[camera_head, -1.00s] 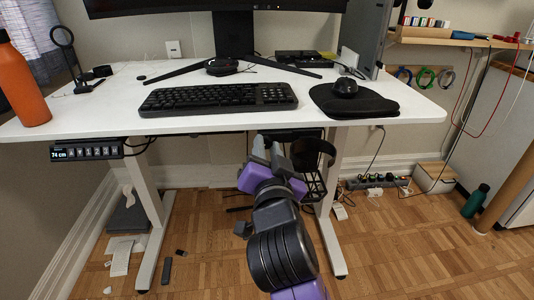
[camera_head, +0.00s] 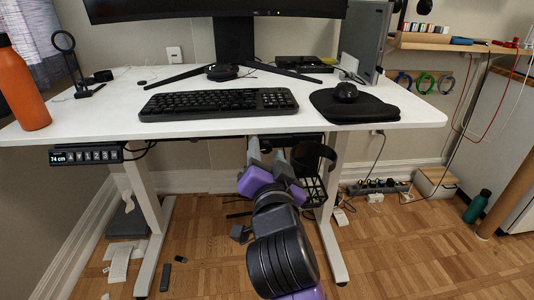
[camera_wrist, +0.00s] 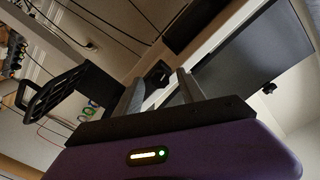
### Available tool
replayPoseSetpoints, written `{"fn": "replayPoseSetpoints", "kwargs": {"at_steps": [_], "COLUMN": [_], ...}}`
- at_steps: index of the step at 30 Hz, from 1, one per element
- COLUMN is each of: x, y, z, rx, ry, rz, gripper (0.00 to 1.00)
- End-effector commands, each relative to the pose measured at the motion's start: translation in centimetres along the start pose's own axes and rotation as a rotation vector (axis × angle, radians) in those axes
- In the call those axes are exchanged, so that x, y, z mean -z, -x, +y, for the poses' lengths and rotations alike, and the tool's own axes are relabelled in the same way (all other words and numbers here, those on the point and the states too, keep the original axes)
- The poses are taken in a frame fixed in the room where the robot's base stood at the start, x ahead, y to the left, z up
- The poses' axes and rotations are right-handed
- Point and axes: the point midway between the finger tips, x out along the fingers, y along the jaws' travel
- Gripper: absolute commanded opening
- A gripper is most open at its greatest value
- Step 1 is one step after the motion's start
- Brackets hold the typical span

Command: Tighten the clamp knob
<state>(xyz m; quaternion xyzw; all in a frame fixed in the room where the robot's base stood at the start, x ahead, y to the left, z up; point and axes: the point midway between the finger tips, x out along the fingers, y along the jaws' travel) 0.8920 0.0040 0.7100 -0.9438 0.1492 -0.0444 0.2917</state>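My gripper (camera_head: 267,154) is raised under the front edge of the white desk (camera_head: 215,118), right of centre. In the wrist view its two grey fingers (camera_wrist: 160,88) stand apart with a gap between them. A small black faceted piece (camera_wrist: 157,72), probably the clamp knob, shows beyond that gap, close to the fingertips. I see no clear contact with it. In the head view I cannot make out the knob under the desk edge. A black holder with a ring and mesh basket (camera_head: 314,163) hangs just right of my gripper; it is at the left in the wrist view (camera_wrist: 72,92).
The desk's right leg (camera_head: 332,225) stands close to the right of my arm. A control panel (camera_head: 86,155) hangs under the desk's left edge. Cables and a power strip (camera_head: 380,186) lie behind on the right. The floor in front is mostly clear.

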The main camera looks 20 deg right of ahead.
Motion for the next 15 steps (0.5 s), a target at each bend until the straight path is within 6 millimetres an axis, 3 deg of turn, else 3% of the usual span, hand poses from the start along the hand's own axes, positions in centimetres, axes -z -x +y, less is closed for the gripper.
{"fn": "replayPoseSetpoints", "kwargs": {"at_steps": [8, 15], "x": [0.1, 0.1], "y": [0.6, 4.3], "z": [-0.1, -0.1], "rx": [0.001, 0.002], "ry": [0.0, 0.001], "rz": [0.001, -0.001], "gripper": [0.47, 0.47]}}
